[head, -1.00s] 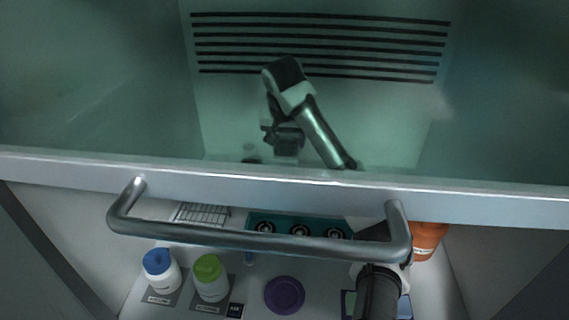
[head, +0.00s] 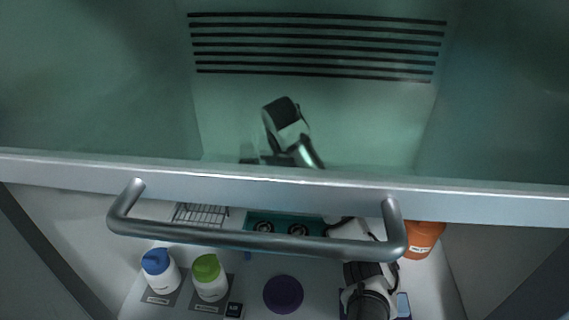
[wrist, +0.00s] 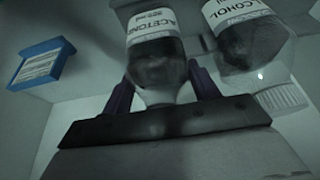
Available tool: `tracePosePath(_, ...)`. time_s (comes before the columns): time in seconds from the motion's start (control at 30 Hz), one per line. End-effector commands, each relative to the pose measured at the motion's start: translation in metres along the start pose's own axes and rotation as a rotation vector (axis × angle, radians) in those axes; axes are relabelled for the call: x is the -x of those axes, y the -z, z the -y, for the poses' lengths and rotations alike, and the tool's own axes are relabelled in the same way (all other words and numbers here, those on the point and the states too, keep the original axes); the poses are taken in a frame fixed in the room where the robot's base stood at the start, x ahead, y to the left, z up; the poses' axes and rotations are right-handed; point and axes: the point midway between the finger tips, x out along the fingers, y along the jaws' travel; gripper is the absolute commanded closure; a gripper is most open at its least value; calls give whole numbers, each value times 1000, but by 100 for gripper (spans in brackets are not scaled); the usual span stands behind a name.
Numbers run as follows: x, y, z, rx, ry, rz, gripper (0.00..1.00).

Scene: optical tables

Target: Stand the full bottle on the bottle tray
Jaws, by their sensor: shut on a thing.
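In the wrist view my gripper (wrist: 161,83) has its purple fingers closed around the neck end of a bottle labelled ACETONE (wrist: 155,50). A second clear bottle labelled ALCOHOL (wrist: 250,50), with a white cap, is close beside it on the right. I cannot tell how full either bottle is. In the head view the gripper is hidden and my arm is partly seen through the sash glass. A teal tray with dark round openings (head: 281,216) lies behind the handle; I cannot tell whether it is the bottle tray.
The sash handle (head: 250,241) crosses the head view. Below are a blue-capped bottle (head: 160,272), a green-capped bottle (head: 209,279), a purple disc (head: 283,294) and an orange container (head: 423,240). A wire rack (head: 201,214) is at the left. A blue box (wrist: 41,65) shows in the wrist view.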

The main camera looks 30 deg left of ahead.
Motion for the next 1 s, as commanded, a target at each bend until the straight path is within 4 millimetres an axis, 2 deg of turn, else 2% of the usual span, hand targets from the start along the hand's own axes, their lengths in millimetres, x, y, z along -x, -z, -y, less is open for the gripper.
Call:
tracePosePath(0.03, -1, -1, 0, 0, 1, 0, 39)
tracePosePath(0.2, -1, 0, 0, 0, 0, 0, 18)
tracePosePath(0.57, 4, 1, 0, 1, 0, 0, 18)
tracePosePath(0.67, 17, 1, 0, 2, 1, -2, 18)
tracePosePath(0.8, 51, 4, -2, 2, -3, -7, 18)
tracePosePath(1.0, 89, 3, -1, 2, -3, -5, 18)
